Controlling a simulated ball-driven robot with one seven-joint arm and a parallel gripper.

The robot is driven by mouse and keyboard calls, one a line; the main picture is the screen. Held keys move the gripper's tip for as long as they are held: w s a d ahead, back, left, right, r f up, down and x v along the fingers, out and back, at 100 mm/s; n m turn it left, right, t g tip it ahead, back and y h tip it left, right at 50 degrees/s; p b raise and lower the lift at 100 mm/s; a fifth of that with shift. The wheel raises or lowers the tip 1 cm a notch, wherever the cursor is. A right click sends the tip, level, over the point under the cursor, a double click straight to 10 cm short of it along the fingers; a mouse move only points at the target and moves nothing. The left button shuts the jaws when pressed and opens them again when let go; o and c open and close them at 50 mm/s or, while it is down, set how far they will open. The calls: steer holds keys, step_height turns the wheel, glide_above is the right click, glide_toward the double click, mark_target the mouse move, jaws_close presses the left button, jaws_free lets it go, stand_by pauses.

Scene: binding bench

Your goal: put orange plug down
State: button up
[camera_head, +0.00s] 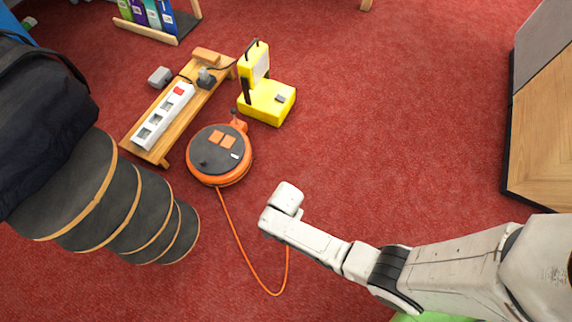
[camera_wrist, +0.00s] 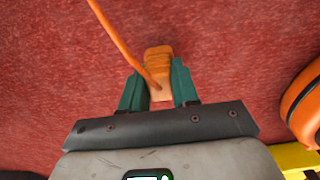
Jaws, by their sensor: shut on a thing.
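My gripper (camera_wrist: 157,88) is shut on the orange plug (camera_wrist: 158,58) in the wrist view, with one green finger on each side of it. The plug's orange cord (camera_wrist: 113,32) runs off to the top left in that view. Red carpet shows beyond the plug, and I cannot tell how high above it the plug is. In the head view my arm's white end (camera_head: 284,205) hides the plug and fingers. The cord (camera_head: 231,225) loops from the orange cable reel (camera_head: 219,178) down and back up behind my arm.
A low wooden bench (camera_head: 141,151) holds a white power strip (camera_head: 162,118), a black plug (camera_head: 206,78) and an orange block (camera_head: 206,55). A yellow work lamp (camera_head: 266,102) stands beside it. A dark ribbed column (camera_head: 120,195) is at left, a wooden panel (camera_head: 541,130) at right. Carpet at top centre is clear.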

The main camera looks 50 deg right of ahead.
steer(key=shift+f, duration=0.25)
steer(key=o, duration=1)
steer(key=shift+r, duration=0.1)
step_height(320, 180, up, 13)
steer(key=p, duration=0.8)
steer(key=s+d+r+n, duration=0.2)
steer(key=s+r+n, duration=0.1)
steer(key=r, duration=0.4)
steer(key=s+d+r+n, duration=0.3)
steer(key=r+n, duration=0.3)
steer(key=r, duration=0.2)
steer(key=s+d+r+n+t, duration=0.1)
steer(key=s+d+r+n, duration=0.1)
steer(key=s+r+n, duration=0.2)
steer(key=shift+d+r+n, duration=0.2)
steer(key=shift+r+n, duration=0.05)
steer(key=shift+r, duration=0.65)
steer(key=shift+d+r+n, duration=0.2)
steer(key=shift+r+n, duration=0.05)
steer(key=shift+r, duration=0.65)
